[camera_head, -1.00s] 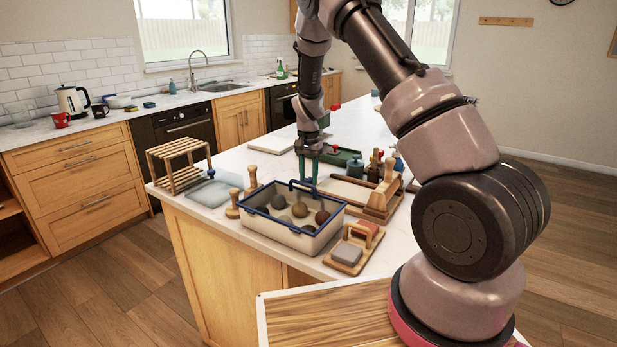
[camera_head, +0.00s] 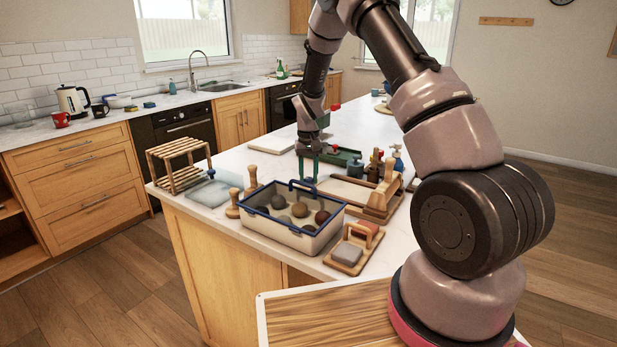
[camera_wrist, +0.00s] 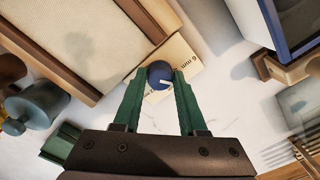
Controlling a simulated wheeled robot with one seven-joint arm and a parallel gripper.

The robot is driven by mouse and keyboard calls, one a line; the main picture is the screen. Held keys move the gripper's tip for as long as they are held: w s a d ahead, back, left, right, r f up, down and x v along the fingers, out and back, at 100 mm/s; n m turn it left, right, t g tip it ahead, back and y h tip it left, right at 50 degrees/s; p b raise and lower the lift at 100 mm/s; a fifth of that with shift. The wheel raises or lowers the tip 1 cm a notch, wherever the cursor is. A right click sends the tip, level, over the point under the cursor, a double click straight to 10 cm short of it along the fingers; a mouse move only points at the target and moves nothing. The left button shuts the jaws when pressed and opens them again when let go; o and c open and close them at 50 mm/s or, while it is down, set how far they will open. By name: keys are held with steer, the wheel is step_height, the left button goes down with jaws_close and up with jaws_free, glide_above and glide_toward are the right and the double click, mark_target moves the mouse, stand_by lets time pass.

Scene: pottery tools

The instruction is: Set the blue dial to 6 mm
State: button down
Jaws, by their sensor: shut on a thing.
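The round blue dial (camera_wrist: 160,75) shows in the wrist view, with a pale pointer mark near its lower right edge. It sits by a cream scale plate (camera_wrist: 180,56) on which "6 mm" can be read; other markings are partly hidden by the fingers. My gripper (camera_wrist: 159,82) has its two green fingers on either side of the dial, shut on it. In the head view my gripper (camera_head: 308,172) points down at the counter behind the blue-rimmed crate, and the dial is hard to make out there.
The blue-rimmed crate (camera_head: 270,233) with several balls stands just in front of my gripper. A wood-framed board (camera_head: 383,203) lies to the right, with bottles behind it. A wooden rack (camera_head: 180,150) stands at the left.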

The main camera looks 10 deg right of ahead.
mark_target(309, 178)
steer(key=n, duration=0.4)
steer(key=shift+n, duration=0.4)
stand_by(0.4)
steer(key=shift+c, duration=2.3)
jaws_free()
steer(key=shift+r, duration=0.1)
step_height(309, 178, up, 11)
steer(key=shift+f, duration=0.2)
steer(key=shift+r, duration=0.1)
